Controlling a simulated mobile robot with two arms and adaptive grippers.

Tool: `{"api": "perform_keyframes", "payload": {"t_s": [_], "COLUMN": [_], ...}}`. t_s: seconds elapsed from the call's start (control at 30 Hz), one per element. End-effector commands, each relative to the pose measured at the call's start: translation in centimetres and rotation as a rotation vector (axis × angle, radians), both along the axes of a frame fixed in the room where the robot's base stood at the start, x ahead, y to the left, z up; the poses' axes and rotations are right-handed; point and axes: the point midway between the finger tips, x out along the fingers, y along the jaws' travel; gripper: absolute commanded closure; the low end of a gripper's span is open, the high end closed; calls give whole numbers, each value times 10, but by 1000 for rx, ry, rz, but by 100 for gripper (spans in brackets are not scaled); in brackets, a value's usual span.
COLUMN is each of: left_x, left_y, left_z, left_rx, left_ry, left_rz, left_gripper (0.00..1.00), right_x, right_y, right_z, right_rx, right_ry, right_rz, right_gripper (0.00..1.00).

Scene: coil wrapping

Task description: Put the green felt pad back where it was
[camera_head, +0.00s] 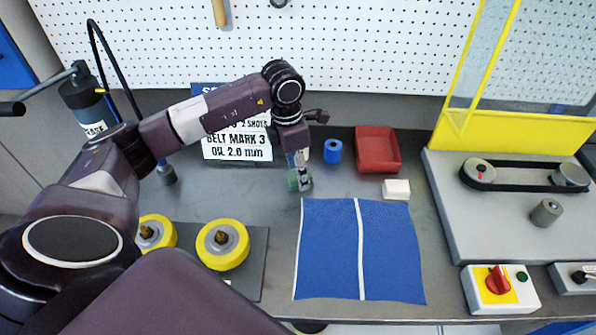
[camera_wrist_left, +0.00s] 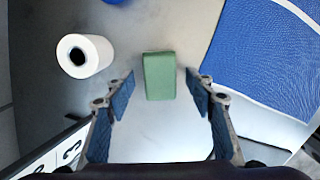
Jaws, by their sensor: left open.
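The green felt pad (camera_head: 292,181) lies on the grey bench, left of the blue cloth, partly hidden by my left gripper in the head view. In the left wrist view the green felt pad (camera_wrist_left: 159,76) is a small upright-looking rectangle between the lines of my two fingers, just beyond their tips. My left gripper (camera_head: 303,183) points down at the pad. In the wrist view the left gripper (camera_wrist_left: 158,88) is open, with a clear gap on each side of the pad. My right gripper is not in view.
A blue mat with white stripes (camera_head: 330,250) lies right of the pad. A white roll (camera_wrist_left: 85,55) is near the pad. Yellow wheels (camera_head: 222,245) sit at front left.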

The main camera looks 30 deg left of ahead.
Motion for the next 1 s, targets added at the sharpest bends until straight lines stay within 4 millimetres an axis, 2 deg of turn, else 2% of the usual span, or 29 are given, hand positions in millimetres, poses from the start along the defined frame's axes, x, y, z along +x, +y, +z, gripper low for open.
{"api": "perform_keyframes", "payload": {"t_s": [0.3, 0.5, 0.7, 1.0], "left_x": [-4, -8, -10, -10], "left_y": [5, 7, 8, 8], "left_z": [65, 99, 113, 114], "left_rx": [-1, -1, -1, -1], "left_ry": [-9, -6, -3, -3], "left_rz": [1, 0, 0, 0], "left_gripper": [50, 50, 50, 50], "right_x": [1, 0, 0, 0], "right_y": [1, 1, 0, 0], "right_z": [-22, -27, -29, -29], "right_rx": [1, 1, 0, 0], "right_ry": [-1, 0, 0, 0], "right_rz": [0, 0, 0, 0], "right_gripper": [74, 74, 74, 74]}}
